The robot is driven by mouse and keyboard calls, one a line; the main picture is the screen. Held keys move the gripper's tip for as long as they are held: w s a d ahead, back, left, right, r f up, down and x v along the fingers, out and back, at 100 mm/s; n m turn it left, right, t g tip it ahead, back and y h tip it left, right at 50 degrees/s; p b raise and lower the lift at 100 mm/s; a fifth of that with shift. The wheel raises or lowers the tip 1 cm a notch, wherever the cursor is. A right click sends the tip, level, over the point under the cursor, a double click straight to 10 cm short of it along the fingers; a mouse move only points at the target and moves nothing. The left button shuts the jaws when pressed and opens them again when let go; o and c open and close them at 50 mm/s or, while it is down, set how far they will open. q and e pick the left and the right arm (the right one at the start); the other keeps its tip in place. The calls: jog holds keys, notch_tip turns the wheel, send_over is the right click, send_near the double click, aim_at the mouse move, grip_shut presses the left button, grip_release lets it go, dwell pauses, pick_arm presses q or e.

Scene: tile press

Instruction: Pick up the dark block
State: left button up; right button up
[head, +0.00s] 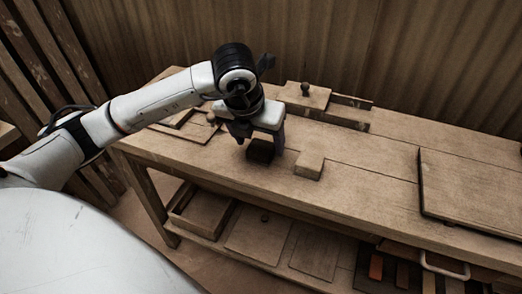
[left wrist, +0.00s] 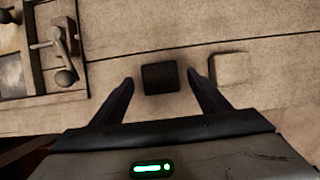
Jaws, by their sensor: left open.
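The dark block (head: 261,150) sits on the wooden workbench (head: 390,190), below my left gripper (head: 257,145). In the left wrist view the dark block (left wrist: 160,78) lies between the two fingers of my left gripper (left wrist: 160,83), near their tips. The gripper is open, with a gap on each side of the block. A light wooden block (head: 309,165) stands just to the right of the dark one, and it also shows in the left wrist view (left wrist: 231,68), beyond the right finger. My right gripper is not in view.
A framed tray with a knobbed lever (left wrist: 65,50) lies left of the dark block in the wrist view. A knobbed wooden box (head: 305,96) stands at the bench's back. A raised board (head: 475,185) lies to the right. The lower shelf holds a box (head: 203,212).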

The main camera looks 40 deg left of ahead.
aim_at(260, 148)
pick_arm(q)
jog(key=shift+w+f, duration=0.25)
jog(key=shift+f, duration=0.3)
jog(key=c, duration=1.1)
notch_tip(260, 148, up, 10)
jog(key=shift+r, duration=0.1)
jog(key=shift+c, duration=0.2)
